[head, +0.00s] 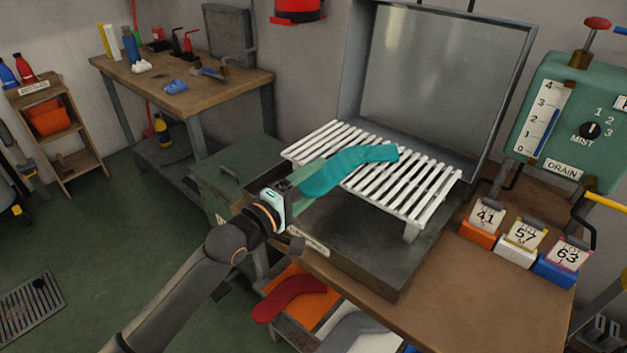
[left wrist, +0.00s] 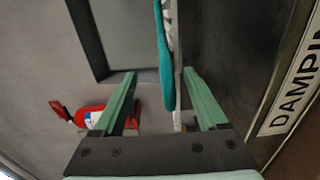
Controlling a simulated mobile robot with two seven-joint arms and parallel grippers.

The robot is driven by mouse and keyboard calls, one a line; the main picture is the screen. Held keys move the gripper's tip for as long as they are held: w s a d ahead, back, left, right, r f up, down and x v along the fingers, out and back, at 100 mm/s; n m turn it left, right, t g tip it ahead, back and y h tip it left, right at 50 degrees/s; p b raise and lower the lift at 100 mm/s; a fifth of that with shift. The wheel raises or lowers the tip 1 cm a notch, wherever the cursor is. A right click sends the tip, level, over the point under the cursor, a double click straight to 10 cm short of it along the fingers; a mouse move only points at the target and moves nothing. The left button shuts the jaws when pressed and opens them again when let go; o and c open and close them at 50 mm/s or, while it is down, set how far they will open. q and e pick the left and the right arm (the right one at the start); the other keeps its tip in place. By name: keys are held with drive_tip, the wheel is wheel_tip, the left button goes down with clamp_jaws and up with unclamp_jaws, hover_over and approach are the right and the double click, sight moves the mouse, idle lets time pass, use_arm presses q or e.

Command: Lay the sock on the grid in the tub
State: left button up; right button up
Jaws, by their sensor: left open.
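The teal sock (head: 345,170) lies across the white slatted grid (head: 425,200), its toe end at the grid's left side near my gripper. The grid sits in the dark metal tub (head: 385,280), over its opening. My left gripper (head: 290,188) is at the tub's left edge, beside the sock's near end. In the left wrist view my left gripper (left wrist: 160,78) has its green fingers spread, with the sock's edge (left wrist: 166,60) showing in the gap beyond them. Whether the fingers touch the sock cannot be told. My right gripper is not in view.
A raised metal lid (head: 440,75) stands behind the tub. Numbered blocks, orange (head: 480,232), white (head: 515,250) and blue (head: 556,268), sit on the bench at right. A green control panel (head: 570,125) is behind them. A red sock (head: 290,295) lies in a bin below.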

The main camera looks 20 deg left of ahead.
use_arm(q)
drive_tip(key=shift+f, duration=0.15)
drive_tip(key=shift+f, duration=0.45)
drive_tip(key=shift+s, duration=0.1)
drive_tip(key=shift+p+v, duration=0.75)
drive_tip(key=shift+v, duration=0.55)
drive_tip(key=shift+p+v, duration=1)
drive_tip(key=shift+v, duration=1.65)
